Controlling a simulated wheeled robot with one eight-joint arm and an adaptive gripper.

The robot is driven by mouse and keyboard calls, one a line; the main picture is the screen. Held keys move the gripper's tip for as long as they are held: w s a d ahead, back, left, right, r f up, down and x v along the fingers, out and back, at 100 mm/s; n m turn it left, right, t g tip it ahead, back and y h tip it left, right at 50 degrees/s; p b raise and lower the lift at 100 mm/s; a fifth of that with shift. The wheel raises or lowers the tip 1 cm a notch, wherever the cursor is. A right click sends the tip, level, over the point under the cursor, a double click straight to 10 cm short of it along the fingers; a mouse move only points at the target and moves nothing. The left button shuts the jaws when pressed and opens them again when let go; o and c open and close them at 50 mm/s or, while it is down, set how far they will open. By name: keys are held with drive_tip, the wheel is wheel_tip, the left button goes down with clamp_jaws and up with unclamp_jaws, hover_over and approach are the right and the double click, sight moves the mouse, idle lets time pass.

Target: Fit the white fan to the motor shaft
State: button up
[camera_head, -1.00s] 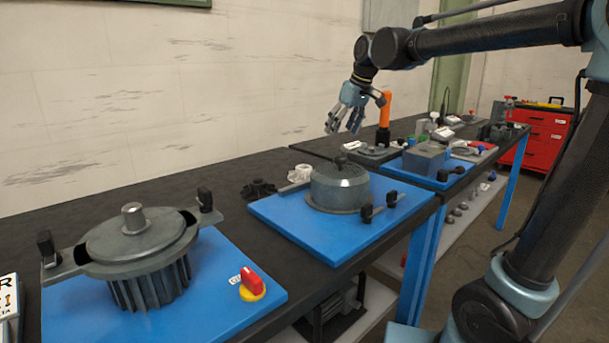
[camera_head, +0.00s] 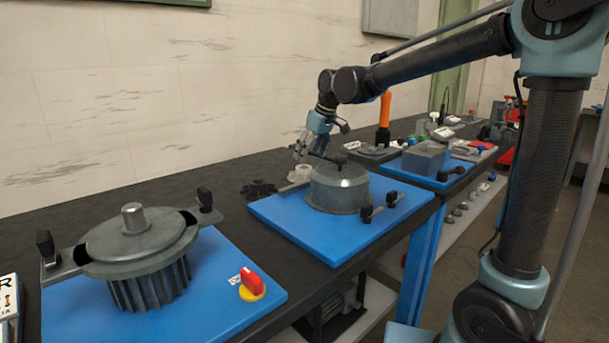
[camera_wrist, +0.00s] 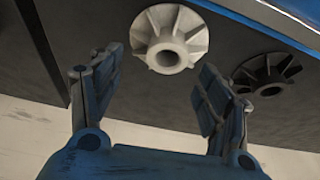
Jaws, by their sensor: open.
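The white fan (camera_wrist: 170,38) lies on the black bench top with its hub facing up. In the head view the white fan (camera_head: 300,173) sits behind the blue board, partly hidden by my fingers. My gripper (camera_wrist: 158,92) is open and empty, with the fan beyond and between its fingertips in the wrist view. In the head view my gripper (camera_head: 304,152) hangs just above the fan, apparently not touching it. The motor (camera_head: 137,258) stands on the near blue board, and its shaft (camera_head: 133,215) points up from the round top plate.
A black fan (camera_head: 258,189) lies left of the white one and also shows in the wrist view (camera_wrist: 268,75). A grey domed housing (camera_head: 340,188) with black knobs stands close by on the second blue board (camera_head: 290,230). A red switch (camera_head: 251,282) is beside the motor.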

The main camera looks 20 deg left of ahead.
sight(304, 167)
drive_tip(key=shift+s+x, duration=0.2)
drive_tip(key=shift+x, duration=1.45)
drive_tip(key=shift+s+x, duration=0.2)
drive_tip(key=shift+x, duration=1.4)
drive_tip(key=shift+a, duration=0.15)
drive_tip(key=c, duration=1.2)
